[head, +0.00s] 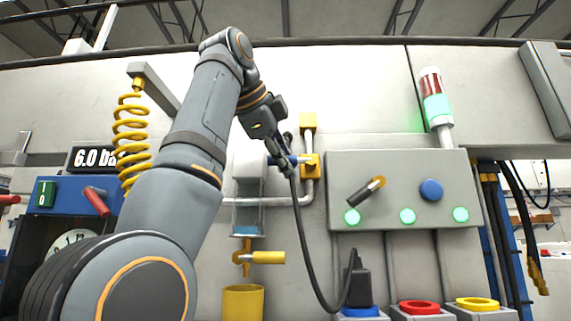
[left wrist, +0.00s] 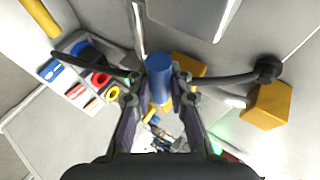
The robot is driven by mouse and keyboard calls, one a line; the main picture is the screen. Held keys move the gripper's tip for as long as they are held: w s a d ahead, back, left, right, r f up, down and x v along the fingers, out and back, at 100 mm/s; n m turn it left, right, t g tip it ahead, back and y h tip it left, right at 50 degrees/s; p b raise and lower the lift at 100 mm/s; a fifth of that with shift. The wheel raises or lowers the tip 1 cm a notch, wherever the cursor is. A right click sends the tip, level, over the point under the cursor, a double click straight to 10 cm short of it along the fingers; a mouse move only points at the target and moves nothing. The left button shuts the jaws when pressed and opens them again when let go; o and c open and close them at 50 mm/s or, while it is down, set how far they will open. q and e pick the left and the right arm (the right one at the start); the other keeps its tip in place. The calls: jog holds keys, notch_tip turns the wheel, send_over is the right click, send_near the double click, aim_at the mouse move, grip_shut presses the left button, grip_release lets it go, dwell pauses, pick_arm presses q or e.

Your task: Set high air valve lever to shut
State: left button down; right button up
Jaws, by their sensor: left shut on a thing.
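The high air valve (head: 312,166) is a yellow block on a grey pipe, left of the control box. Its blue lever (head: 271,160) points left from the block, roughly level in the head view. My left gripper (head: 282,166) is shut on the blue lever. In the left wrist view, the blue lever (left wrist: 158,68) stands between the two fingers (left wrist: 159,88), with the yellow valve block (left wrist: 189,66) just behind it. The fingers partly hide the lever in the head view. My right gripper is not in view.
A lower yellow valve (head: 264,258) sits above a yellow cup (head: 243,302). A black cable (head: 309,262) hangs close by the gripper, down to a black plug (head: 357,284). The grey control box (head: 395,165) stands close on the right. A yellow coiled hose (head: 131,140) hangs at left.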

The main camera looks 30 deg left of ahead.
pick_arm(q)
jog(key=shift+r, duration=0.1)
jog(key=c, duration=1.2)
grip_release()
jog(key=shift+s+d, duration=0.1)
jog(key=shift+d, duration=0.05)
